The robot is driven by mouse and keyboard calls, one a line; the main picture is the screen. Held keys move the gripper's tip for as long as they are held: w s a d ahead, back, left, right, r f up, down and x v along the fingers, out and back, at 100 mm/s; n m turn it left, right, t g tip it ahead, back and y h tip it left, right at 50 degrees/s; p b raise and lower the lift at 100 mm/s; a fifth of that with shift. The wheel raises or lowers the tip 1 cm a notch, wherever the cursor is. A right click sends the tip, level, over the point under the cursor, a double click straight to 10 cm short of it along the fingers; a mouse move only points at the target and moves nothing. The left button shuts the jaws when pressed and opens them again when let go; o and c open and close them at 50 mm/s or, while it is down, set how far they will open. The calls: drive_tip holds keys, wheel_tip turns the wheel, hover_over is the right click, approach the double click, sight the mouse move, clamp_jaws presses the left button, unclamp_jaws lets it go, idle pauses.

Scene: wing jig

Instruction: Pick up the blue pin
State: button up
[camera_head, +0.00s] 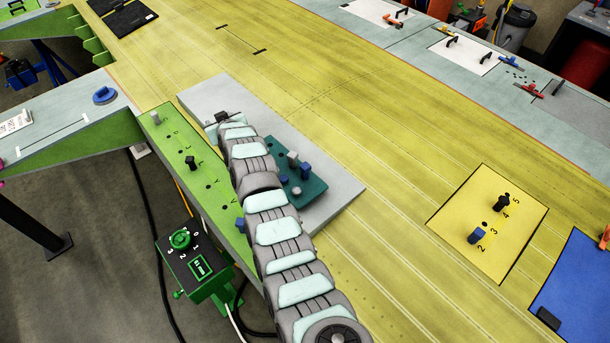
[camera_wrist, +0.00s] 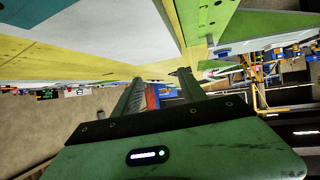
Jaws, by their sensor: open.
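A blue pin (camera_head: 477,235) stands in the yellow panel at the right, by the numbers 2 and 3. Other blue pins (camera_head: 305,171) stand with grey ones on the teal block, partly hidden behind my arm. A small blue piece (camera_head: 240,225) shows at the green beam's edge beside my arm. Which one is meant, I cannot tell. My gripper (camera_head: 221,118) is at the far end of my arm, over the grey plate's upper left, away from the yellow panel. In the wrist view my gripper (camera_wrist: 160,88) has its two fingers apart, with nothing visibly held.
A black pin (camera_head: 502,203) stands near the blue one in the yellow panel (camera_head: 520,240). A grey plate (camera_head: 335,195) lies under the teal block (camera_head: 312,194). A green control box (camera_head: 195,262) stands below the green beam. The yellow wing surface between plate and panel is clear.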

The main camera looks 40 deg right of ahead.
drive_tip(key=s+d+g+y+b, duration=0.1)
drive_tip(key=s+d+g, duration=0.2)
drive_tip(key=d, duration=0.1)
drive_tip(key=n+g+y+b, duration=0.2)
drive_tip(key=g+b, duration=0.1)
drive_tip(key=g, duration=0.6)
approach(305, 166)
wheel_tip(305, 166, down, 5)
drive_tip(key=shift+s+r+p, duration=0.15)
drive_tip(key=shift+r+p, duration=0.05)
drive_tip(key=shift+p, duration=0.3)
drive_tip(key=shift+w+f+p, duration=0.15)
drive_tip(key=shift+f+p, duration=0.35)
drive_tip(key=shift+f, duration=0.9)
drive_tip(key=shift+w+f+p, duration=0.15)
drive_tip(key=shift+f+p, duration=0.3)
drive_tip(key=shift+f, duration=0.95)
clamp_jaws()
